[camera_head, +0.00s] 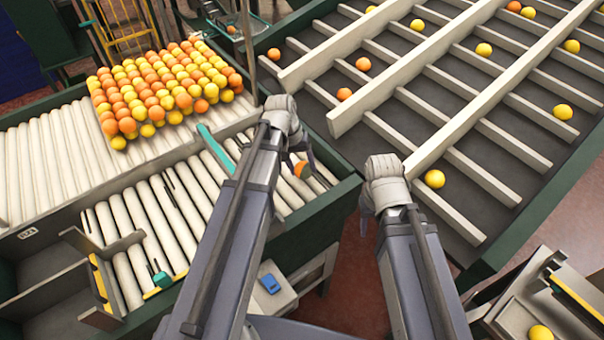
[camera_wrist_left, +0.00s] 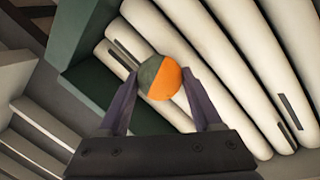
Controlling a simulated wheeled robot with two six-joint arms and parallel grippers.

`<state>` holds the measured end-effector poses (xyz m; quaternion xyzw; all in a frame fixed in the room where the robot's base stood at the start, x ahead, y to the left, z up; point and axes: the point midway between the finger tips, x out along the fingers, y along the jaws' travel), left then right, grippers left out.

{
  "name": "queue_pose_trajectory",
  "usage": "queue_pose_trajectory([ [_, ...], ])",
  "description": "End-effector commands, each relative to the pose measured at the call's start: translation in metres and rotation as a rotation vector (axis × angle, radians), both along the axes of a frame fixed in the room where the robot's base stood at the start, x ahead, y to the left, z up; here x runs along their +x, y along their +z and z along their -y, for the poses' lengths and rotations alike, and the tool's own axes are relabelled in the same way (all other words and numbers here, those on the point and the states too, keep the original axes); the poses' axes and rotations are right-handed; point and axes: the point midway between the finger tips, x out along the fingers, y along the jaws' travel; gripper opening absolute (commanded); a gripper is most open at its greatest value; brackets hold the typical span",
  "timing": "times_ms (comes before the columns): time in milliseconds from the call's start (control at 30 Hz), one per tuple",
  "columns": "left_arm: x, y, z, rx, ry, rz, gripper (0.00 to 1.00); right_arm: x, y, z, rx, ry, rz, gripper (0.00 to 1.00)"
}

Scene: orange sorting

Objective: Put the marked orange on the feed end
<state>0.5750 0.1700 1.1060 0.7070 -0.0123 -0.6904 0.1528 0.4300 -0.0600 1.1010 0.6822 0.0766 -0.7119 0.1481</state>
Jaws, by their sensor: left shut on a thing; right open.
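The marked orange (camera_wrist_left: 166,82) is half orange and half dark grey-green in the left wrist view. My left gripper (camera_wrist_left: 160,88) is shut on it, with one finger on each side. In the head view the marked orange (camera_head: 303,169) shows partly behind my left gripper (camera_head: 298,150), over the right end of the white roller bed (camera_head: 215,185). Whether it touches the rollers cannot be told. My right gripper (camera_head: 372,205) is open and empty, beside the green frame of the sorting table. Which part of the rollers is the feed end is not clear.
Many oranges and yellow fruit (camera_head: 165,90) are packed on the rollers at back left. A sorting table (camera_head: 450,130) with pale dividers and scattered fruit fills the right. A teal bar (camera_head: 216,148) crosses the rollers. A blue device (camera_head: 270,284) lies below.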

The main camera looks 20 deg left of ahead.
Motion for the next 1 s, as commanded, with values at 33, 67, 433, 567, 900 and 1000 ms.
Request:
queue_pose_trajectory([
  [33, 0.0000, -0.0126, 0.0000, 0.000, 0.000, 0.000, 0.00, 0.0001, -0.0127, 0.0001, 0.000, 0.001, 0.000, 0.50],
  [67, 0.0000, -0.0145, 0.0001, 0.000, 0.000, 0.000, 0.00, 0.0001, -0.0145, 0.0000, -0.001, 0.002, 0.000, 0.50],
  [433, 0.0000, -0.0149, 0.0000, 0.000, 0.000, 0.000, 0.00, 0.0001, -0.0150, 0.0001, -0.001, 0.003, 0.000, 0.50],
  [567, 0.0000, -0.0158, 0.0000, 0.000, 0.000, 0.000, 0.72, 0.0000, -0.0158, 0.0001, -0.001, 0.003, 0.000, 0.50],
  [900, 0.0000, -0.0157, 0.0000, 0.000, 0.000, 0.000, 0.96, 0.0000, -0.0158, 0.0001, -0.001, 0.003, 0.000, 0.50],
  [1000, -0.0001, -0.0159, -0.0001, 0.000, 0.000, 0.000, 0.96, 0.0000, -0.0158, 0.0001, -0.001, 0.003, 0.000, 0.50],
])
